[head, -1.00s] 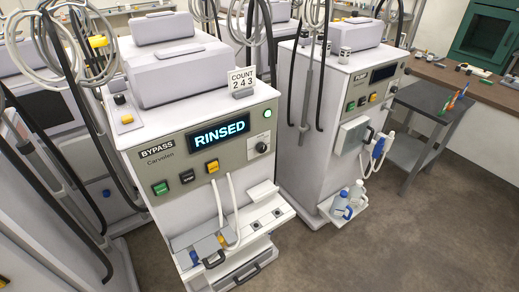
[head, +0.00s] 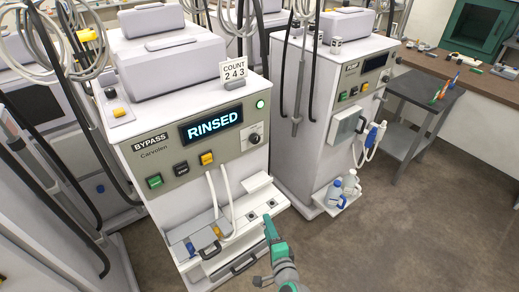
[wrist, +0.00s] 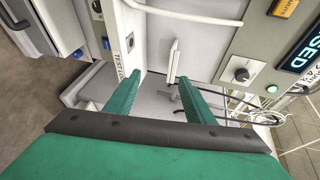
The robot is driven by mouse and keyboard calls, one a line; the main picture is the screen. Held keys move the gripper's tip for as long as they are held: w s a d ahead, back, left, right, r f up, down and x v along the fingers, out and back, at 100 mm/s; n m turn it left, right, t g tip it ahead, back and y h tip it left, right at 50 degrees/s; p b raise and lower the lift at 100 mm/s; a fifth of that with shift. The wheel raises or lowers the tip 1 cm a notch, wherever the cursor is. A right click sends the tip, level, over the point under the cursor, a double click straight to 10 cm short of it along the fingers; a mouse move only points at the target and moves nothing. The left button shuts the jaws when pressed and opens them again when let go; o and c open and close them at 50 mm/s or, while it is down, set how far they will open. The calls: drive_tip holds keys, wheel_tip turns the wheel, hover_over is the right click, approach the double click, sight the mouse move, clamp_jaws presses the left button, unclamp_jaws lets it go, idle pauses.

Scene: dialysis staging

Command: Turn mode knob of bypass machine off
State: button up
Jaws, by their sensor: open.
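The bypass machine (head: 215,165) stands upright left of centre in the head view, labelled BYPASS, with its display (head: 211,124) lit and reading RINSED. Its mode knob (head: 254,139) is a small dark knob on a pale plate, right of the display. The knob also shows in the wrist view (wrist: 241,74), right of my fingers; its pointer direction is too small to tell. My green gripper (head: 270,228) is in front of the machine's lower shelf, below and apart from the knob. In the wrist view its two fingers (wrist: 160,80) are spread with nothing between them.
White hoses (head: 222,205) hang from the panel to the lower shelf. A green lamp (head: 260,104) glows above the knob. A pump machine (head: 335,130) with bottles (head: 344,187) on its foot stands to the right. Open floor (head: 400,235) lies in front.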

drive_tip(key=w+d+r+m+y, duration=0.1)
drive_tip(key=w+d+r+y, duration=0.15)
drive_tip(key=w+r, duration=0.65)
drive_tip(key=y, duration=0.4)
approach(257, 140)
drive_tip(key=x, duration=0.7)
drive_tip(key=shift+w+a, duration=0.1)
drive_tip(key=shift+w, duration=0.3)
drive_tip(key=shift+w+a, duration=0.2)
drive_tip(key=shift+a, duration=0.2)
drive_tip(key=shift+d, duration=0.1)
drive_tip(key=shift+c, duration=0.3)
drive_tip(key=c, duration=1)
